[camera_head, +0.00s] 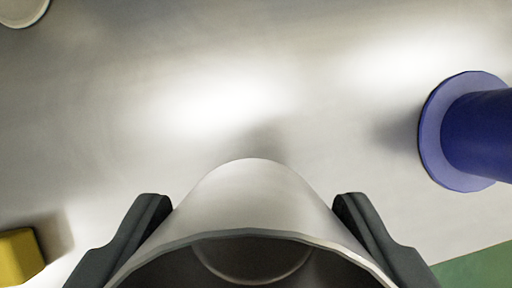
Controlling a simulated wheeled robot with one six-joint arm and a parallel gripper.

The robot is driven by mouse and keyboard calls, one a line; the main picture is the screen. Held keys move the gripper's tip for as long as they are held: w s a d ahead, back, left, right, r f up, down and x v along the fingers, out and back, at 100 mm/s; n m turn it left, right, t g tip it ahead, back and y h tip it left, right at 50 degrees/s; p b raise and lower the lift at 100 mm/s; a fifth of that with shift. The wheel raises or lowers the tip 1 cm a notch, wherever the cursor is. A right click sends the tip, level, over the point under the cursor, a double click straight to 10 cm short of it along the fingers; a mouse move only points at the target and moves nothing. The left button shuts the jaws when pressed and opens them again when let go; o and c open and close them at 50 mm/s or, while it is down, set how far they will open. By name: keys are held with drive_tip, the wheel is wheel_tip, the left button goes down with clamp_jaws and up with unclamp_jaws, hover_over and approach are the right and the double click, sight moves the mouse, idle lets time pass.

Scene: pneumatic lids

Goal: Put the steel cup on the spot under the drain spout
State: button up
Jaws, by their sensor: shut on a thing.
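The steel cup (252,200) is at the bottom centre of the camera view, a pale, shiny rounded body with its open rim toward me. My gripper (252,215) is shut on it, with one dark finger on each side of the cup. Part of the cup's inside shows below the rim; the rest is cut off by the bottom edge. I cannot make out a drain spout or a marked spot for certain.
A blue flanged cylinder (463,130) is at the right. A yellow block (20,256) is at the lower left. A pale round thing (20,10) is cut off at the top left. A green area (480,270) shows at the lower right. The pale surface (200,110) between them is clear.

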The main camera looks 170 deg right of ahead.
drive_tip(key=shift+f, duration=3.85)
drive_tip(key=o, duration=1)
drive_tip(key=shift+f, duration=0.1)
drive_tip(key=v, duration=1.2)
